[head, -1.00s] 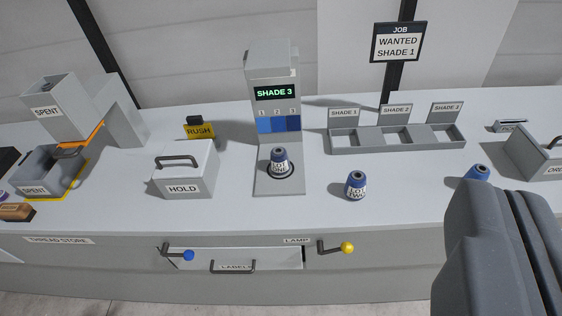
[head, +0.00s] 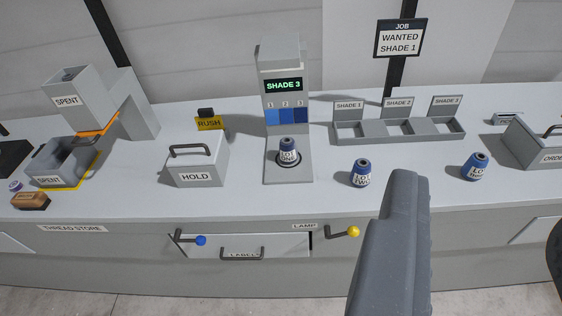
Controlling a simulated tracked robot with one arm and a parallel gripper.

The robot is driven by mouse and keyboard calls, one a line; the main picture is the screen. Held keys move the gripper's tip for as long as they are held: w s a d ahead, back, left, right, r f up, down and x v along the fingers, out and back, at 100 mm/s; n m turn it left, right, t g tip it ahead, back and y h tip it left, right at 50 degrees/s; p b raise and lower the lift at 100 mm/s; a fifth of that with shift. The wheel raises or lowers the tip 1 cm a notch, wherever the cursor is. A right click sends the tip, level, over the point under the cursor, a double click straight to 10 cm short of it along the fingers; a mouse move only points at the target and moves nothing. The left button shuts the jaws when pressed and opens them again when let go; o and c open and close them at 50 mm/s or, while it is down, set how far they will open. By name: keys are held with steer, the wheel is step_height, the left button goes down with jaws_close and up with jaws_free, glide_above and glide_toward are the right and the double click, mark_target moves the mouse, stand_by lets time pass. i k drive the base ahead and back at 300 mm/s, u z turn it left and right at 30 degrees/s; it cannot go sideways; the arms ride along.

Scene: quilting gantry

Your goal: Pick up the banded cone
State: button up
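Several blue-topped thread cones with white labels stand on the grey bench; I cannot tell which is the banded one. The LOT ONE cone (head: 287,151) stands on the reader's round seat. The LOT TWO cone (head: 360,173) stands on the bench to its right. A third cone (head: 475,166), label too small to read surely, is farther right and looks tilted. My gripper (head: 400,200) shows as a large grey part in the right foreground, below and between the LOT TWO cone and the third cone, touching neither. Its fingertips cannot be made out.
The shade reader (head: 282,60) shows SHADE 3. The three-bay shade rack (head: 400,140) looks empty. The HOLD box (head: 196,168) and the SPENT bin (head: 45,170) stand left. The bench between the cones is clear.

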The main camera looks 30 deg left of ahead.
mark_target(288, 155)
steer(key=k, duration=1.1)
steer(key=z, duration=0.5)
steer(key=i, duration=2.55)
steer(key=u, duration=0.8)
